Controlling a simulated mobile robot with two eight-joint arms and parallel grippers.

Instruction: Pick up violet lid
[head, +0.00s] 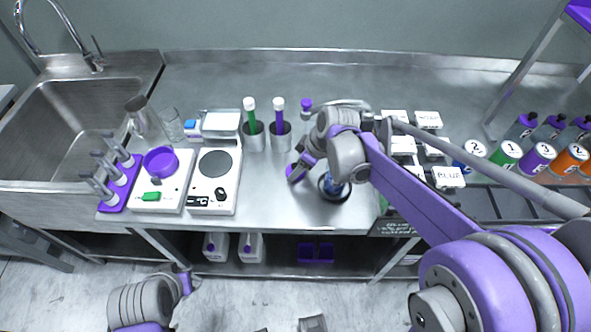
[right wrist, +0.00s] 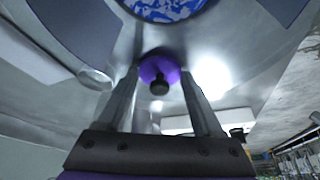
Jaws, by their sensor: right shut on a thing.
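The violet lid (right wrist: 160,72) with a dark knob shows in the right wrist view between the two fingers of my right gripper (right wrist: 159,76). The gripper is shut on it. In the head view a bit of the violet lid (head: 290,171) shows at the tip of my right gripper (head: 296,172), just left of a round pot (head: 335,187) with blue and white contents. The arm partly hides the pot. I cannot tell whether the lid touches the counter. Only links of my left arm show at the lower left; its gripper is not in view.
A white scale (head: 213,187) and another white device with a violet dish (head: 161,161) stand left. Cups (head: 281,136) with green and violet tubes stand behind. White boxes (head: 447,177) and numbered cans (head: 537,158) are at right. The counter's front middle is clear.

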